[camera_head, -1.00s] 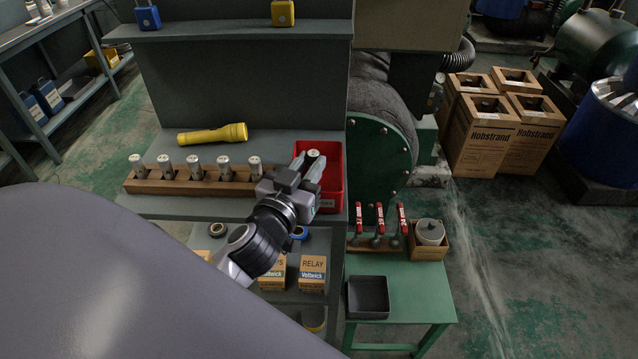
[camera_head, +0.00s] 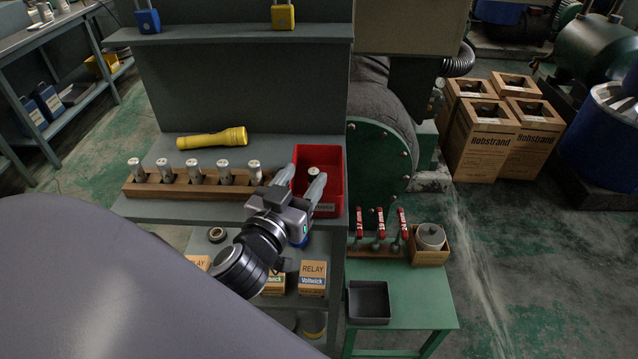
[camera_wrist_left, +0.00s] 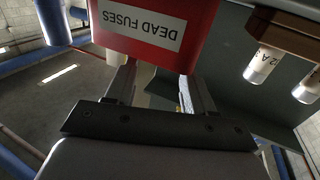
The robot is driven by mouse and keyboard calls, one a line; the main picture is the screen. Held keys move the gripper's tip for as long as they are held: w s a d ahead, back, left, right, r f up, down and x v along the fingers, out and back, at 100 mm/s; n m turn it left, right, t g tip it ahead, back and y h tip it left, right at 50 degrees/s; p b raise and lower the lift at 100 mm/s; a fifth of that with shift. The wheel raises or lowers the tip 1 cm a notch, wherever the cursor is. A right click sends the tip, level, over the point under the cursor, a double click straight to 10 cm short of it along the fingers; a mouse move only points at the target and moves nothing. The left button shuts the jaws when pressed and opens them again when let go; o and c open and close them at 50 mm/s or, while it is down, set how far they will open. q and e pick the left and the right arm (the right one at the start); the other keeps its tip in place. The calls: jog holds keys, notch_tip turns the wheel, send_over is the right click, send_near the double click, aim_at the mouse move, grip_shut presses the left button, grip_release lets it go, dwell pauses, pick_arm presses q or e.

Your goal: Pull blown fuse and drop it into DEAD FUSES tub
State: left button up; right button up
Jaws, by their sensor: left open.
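The red tub (camera_head: 330,156) stands at the right end of the grey shelf. Its DEAD FUSES label shows upside down in the left wrist view (camera_wrist_left: 143,27). A fuse with a pale end cap (camera_head: 313,171) shows inside the tub, partly hidden by a finger. My left gripper (camera_head: 301,178) is open at the tub's front left, its fingers spread and apart from each other. It also shows in the left wrist view (camera_wrist_left: 158,88), below the tub's label. My right gripper is not in view.
A wooden rack (camera_head: 186,187) with several upright fuses stands left of the tub. A yellow flashlight (camera_head: 212,138) lies behind it. Relay boxes (camera_head: 313,278) sit on the shelf below. Red-handled tools (camera_head: 380,224) and a black tray (camera_head: 368,302) are on the green table.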

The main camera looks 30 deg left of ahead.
pick_arm(q)
jog(key=shift+s+d+b, duration=0.2)
jog(key=shift+s, duration=0.8)
jog(key=shift+s+d+b, duration=0.15)
jog(key=shift+s+b, duration=0.05)
jog(key=shift+s, duration=0.8)
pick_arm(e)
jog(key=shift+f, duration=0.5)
